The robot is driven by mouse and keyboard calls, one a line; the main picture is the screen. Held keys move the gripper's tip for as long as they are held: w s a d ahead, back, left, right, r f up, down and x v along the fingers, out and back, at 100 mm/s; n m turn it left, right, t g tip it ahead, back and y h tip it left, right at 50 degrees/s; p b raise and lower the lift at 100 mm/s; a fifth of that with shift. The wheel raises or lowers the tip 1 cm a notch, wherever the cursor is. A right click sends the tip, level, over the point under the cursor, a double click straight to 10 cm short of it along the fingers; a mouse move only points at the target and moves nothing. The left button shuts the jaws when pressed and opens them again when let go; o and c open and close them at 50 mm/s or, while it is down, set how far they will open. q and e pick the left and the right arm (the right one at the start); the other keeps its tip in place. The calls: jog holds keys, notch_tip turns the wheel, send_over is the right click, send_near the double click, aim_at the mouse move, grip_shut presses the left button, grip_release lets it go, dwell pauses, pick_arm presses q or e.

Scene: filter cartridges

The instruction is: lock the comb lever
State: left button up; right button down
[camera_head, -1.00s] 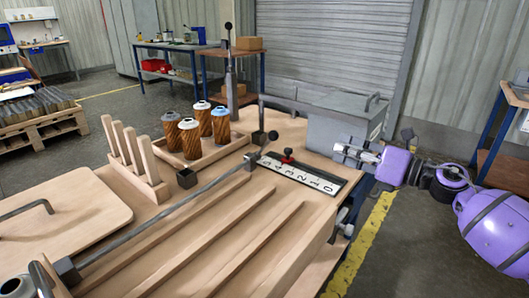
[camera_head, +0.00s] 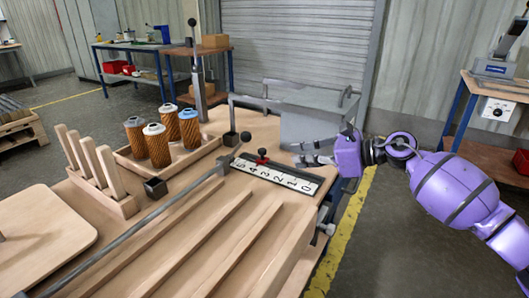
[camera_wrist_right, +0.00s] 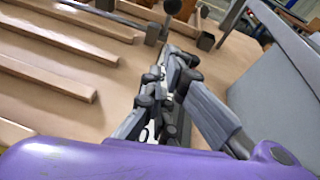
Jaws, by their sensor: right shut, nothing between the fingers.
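A long grey metal rod (camera_head: 150,217) runs diagonally across the wooden table and ends near a black ball knob (camera_head: 246,136). An upright metal lever (camera_head: 197,75) with a black ball on top stands at the table's back edge. Which of these is the comb lever I cannot tell for sure. My right gripper (camera_head: 304,155) is shut and empty, in front of the grey box, near the low-number end of the scale. In the right wrist view its fingers (camera_wrist_right: 172,62) are together, with a rod and dark knob beyond them. My left gripper is out of view.
A grey box (camera_head: 308,120) stands behind my right gripper. A wooden tray (camera_head: 185,160) holds several filter cartridges; a pegged wooden block (camera_head: 118,207) is beside it. Wooden rails cross the front.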

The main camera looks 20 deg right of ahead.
jog(key=x, duration=0.7)
jog(key=shift+w+a+f+b, duration=0.15)
jog(key=shift+w+a+b, duration=0.1)
jog(key=shift+b, duration=0.1)
jog(key=shift+w+a+r, duration=0.55)
jog(key=shift+w+a, duration=0.2)
jog(key=shift+a, duration=0.05)
jog(key=shift+w+a+r, duration=0.3)
jog(key=shift+w+a, duration=0.1)
jog(key=shift+a, duration=0.05)
jog(key=shift+r, duration=0.15)
